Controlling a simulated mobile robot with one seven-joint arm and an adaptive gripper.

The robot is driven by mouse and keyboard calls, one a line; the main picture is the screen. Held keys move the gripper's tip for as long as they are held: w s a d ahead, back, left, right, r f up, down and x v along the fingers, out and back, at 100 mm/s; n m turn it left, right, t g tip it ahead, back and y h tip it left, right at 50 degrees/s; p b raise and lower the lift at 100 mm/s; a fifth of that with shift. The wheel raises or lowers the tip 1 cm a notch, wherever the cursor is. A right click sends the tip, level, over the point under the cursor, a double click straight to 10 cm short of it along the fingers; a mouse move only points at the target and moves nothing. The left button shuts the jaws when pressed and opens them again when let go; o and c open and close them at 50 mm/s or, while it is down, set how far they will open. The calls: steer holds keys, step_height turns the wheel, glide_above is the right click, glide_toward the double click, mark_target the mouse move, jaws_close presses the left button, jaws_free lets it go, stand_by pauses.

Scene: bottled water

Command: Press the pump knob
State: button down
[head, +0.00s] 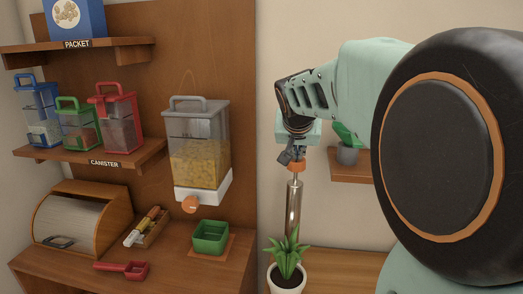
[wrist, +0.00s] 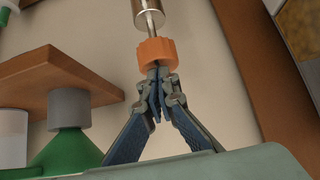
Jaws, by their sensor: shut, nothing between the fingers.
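An orange ribbed knob (head: 296,166) tops an upright shiny metal cylinder (head: 293,205), which I take to be the pump. In the wrist view the knob (wrist: 157,52) and part of the cylinder (wrist: 148,16) lie straight beyond my fingers. My gripper (head: 292,157) points down over the knob. Its fingertips (wrist: 157,74) are shut together with nothing between them, right at the knob's near face. I cannot tell whether they touch it. The cylinder's lower end is hidden behind a green plant (head: 286,255).
The plant's white pot (head: 287,280) stands in front of the cylinder. Left are a dispenser (head: 203,140) with an orange knob (head: 190,204), a green box (head: 210,237), canisters (head: 118,130) and a bread box (head: 75,222).

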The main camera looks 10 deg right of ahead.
mark_target(296, 167)
step_height(296, 167, down, 5)
steer(key=b, duration=0.4)
steer(key=shift+r, duration=0.1)
stand_by(0.4)
